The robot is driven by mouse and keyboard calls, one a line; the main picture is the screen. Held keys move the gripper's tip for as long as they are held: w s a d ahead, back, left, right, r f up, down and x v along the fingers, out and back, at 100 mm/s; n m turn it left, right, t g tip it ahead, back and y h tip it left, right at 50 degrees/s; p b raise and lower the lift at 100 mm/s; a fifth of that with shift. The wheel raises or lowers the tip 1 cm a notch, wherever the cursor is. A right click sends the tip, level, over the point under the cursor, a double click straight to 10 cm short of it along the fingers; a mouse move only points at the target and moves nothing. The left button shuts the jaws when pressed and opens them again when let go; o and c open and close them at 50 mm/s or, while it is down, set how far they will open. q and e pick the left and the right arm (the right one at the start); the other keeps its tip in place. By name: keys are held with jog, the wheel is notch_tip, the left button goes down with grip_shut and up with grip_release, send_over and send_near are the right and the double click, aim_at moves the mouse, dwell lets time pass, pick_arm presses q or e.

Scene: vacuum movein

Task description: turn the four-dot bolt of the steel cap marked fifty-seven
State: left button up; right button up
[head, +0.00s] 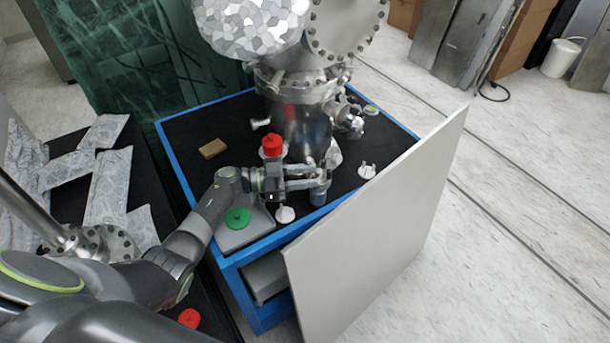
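The steel vacuum chamber (300,115) stands on the black-topped blue cabinet, with a bolted round flange (345,22) at its top. I cannot make out a cap marked fifty-seven or any dots on a bolt; such marks are too small to read. My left arm comes in from the left over the cabinet. My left gripper (319,183) is in front of the chamber's lower part, above the cabinet's front edge. I do not make out my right gripper.
A red-topped part (272,145) stands beside my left wrist. A green disc (237,217) and a white piece (285,214) lie near the front; another white piece (367,171) lies right. A brown block (212,148) lies left. A large grey panel (385,235) rises along the cabinet's right side.

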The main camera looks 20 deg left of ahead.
pick_arm(q)
jog(key=v, duration=1.7)
jog(key=shift+s, duration=0.2)
jog(key=shift+a, duration=0.15)
